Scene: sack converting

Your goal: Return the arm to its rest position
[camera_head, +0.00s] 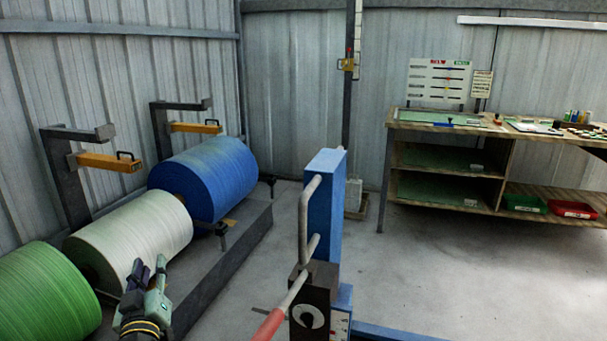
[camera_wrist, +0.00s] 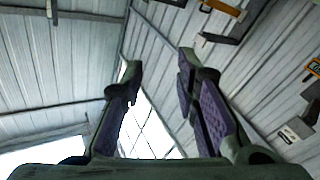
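My gripper (camera_head: 150,278) shows at the lower left of the head view, in front of the white roll as seen from the head camera. In the wrist view my gripper (camera_wrist: 160,78) has its two fingers spread wide apart. Nothing is between them; only the metal wall and a bright opening show behind. The gripper is open and empty, pointing up toward the wall and roof. Whether it touches the white roll cannot be told from the head view.
A green roll (camera_head: 42,292), a white roll (camera_head: 135,235) and a blue roll (camera_head: 207,178) lie along a low grey plinth (camera_head: 232,255). A blue machine (camera_head: 326,205) with a red-handled lever (camera_head: 270,325) stands at centre. A wooden workbench (camera_head: 545,136) is at right. Floor between is clear.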

